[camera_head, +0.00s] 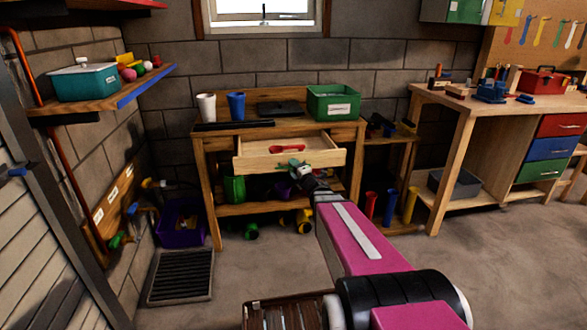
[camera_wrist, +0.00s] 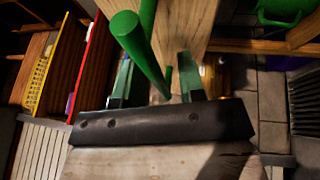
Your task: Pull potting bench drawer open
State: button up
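The potting bench (camera_head: 208,160) stands against the back wall in the head view. Its pale wooden drawer (camera_head: 320,158) sticks out toward me, open, with a red item (camera_head: 287,149) inside. A green handle (camera_head: 290,168) is on the drawer front. My gripper (camera_head: 300,174) is at the drawer front by this handle. In the wrist view the green handle bar (camera_wrist: 140,50) runs down between the two green fingers of my gripper (camera_wrist: 156,75). The fingers are apart, with gaps beside the bar; whether either touches it is hard to tell.
A white cup (camera_head: 206,107), a blue cup (camera_head: 236,106) and a green bin (camera_head: 334,103) stand on the bench top. A purple crate (camera_head: 181,224) and a dark grate (camera_head: 181,276) are on the floor at left. A workbench (camera_head: 450,158) stands at right. Open floor lies between.

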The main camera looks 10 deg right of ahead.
jog(key=shift+s, duration=0.1)
jog(key=v, duration=1)
jog(key=shift+s+d, duration=0.2)
jog(key=shift+s, duration=0.05)
jog(key=shift+f, duration=0.15)
jog(key=d+f+m+g+h, duration=0.4)
jog(key=f+m+g+h, duration=0.45)
jog(key=m, duration=0.75)
jog(key=s+a+f+m+g, duration=0.2)
jog(key=s+a+m+g, duration=0.1)
jog(key=s, duration=0.4)
jog(key=s+a+f+m+g, duration=0.3)
jog(key=s+a+m+g, duration=0.1)
jog(key=s+g, duration=0.3)
jog(key=shift+s+a+f+y, duration=0.2)
jog(key=shift+s+a+y, duration=0.15)
jog(key=shift+a, duration=0.3)
